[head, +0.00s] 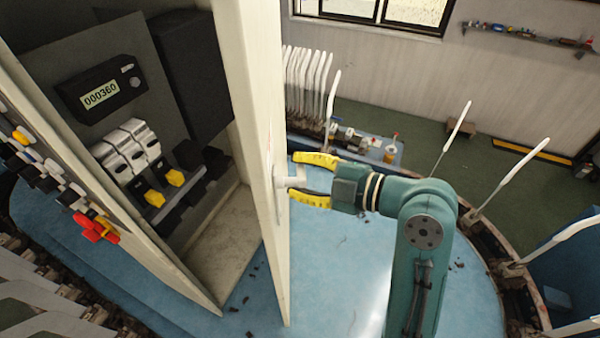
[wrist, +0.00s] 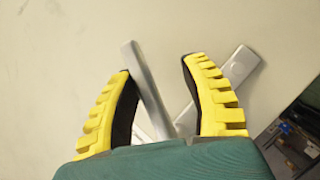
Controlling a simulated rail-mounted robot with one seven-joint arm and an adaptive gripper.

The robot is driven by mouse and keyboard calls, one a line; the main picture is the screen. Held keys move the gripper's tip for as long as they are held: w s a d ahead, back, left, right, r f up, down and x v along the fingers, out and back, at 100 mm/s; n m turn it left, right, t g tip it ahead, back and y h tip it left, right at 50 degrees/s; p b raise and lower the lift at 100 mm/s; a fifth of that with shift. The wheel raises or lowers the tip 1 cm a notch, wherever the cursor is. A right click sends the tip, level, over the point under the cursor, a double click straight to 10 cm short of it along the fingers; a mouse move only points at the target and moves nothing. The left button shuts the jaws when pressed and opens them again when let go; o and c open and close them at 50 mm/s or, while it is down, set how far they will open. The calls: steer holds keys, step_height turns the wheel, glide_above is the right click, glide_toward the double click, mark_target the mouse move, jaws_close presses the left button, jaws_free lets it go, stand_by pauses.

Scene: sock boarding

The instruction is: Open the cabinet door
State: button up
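The cabinet door (head: 262,120) is a tall cream panel, seen nearly edge-on in the head view. It stands open, with the cabinet interior (head: 222,225) visible to its left. Its outer face fills most of the wrist view (wrist: 60,50). A grey metal lever handle (wrist: 148,85) sits on that face, over a slanted mounting plate (wrist: 240,66). My gripper (head: 300,180) is at the outer face, with its yellow fingers apart. The lever lies between the fingers (wrist: 157,67), closer to the left one. I cannot tell whether either finger touches it. The handle is small in the head view.
Inside the cabinet are a counter box (head: 100,90) and several breakers. A left panel (head: 140,250) carries buttons and a red knob (head: 95,228). White sock boards (head: 305,85) stand around the blue round platform (head: 335,260), which is mostly clear right of the door.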

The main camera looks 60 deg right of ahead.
steer(key=shift+f, duration=0.1)
steer(key=v, duration=1.2)
